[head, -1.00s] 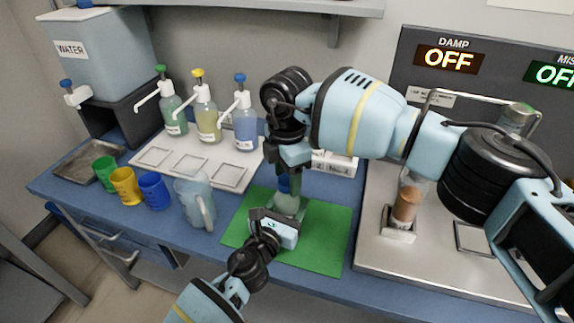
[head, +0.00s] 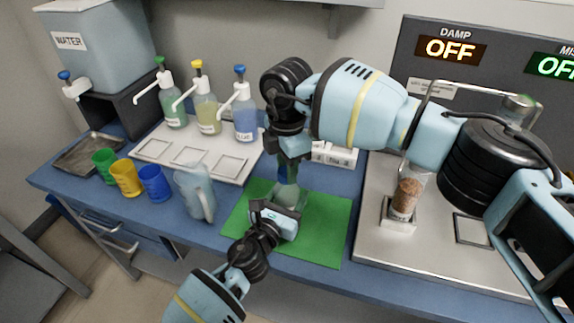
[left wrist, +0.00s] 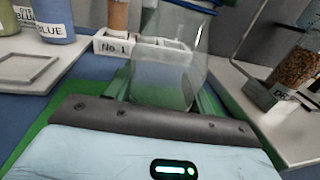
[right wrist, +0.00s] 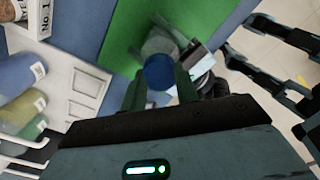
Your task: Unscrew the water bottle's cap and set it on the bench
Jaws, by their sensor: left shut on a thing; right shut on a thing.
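The clear water bottle (head: 287,194) stands on the green mat (head: 322,225). Its body also shows in the left wrist view (left wrist: 165,80). My left gripper (head: 277,216) is shut on the lower body from the front. The blue cap (right wrist: 160,73) lies between the fingers of my right gripper (right wrist: 160,86), seen from above. In the head view my right gripper (head: 289,168) comes straight down over the bottle, shut on the cap, whose blue edge (head: 283,174) just shows. I cannot tell whether the cap is still threaded on the neck.
A clear pitcher (head: 193,195) and green, yellow and blue cups (head: 154,184) stand left of the mat. Pump bottles (head: 245,122) stand on a white tray behind. A steel machine with a brown-filled tube (head: 406,196) is at right.

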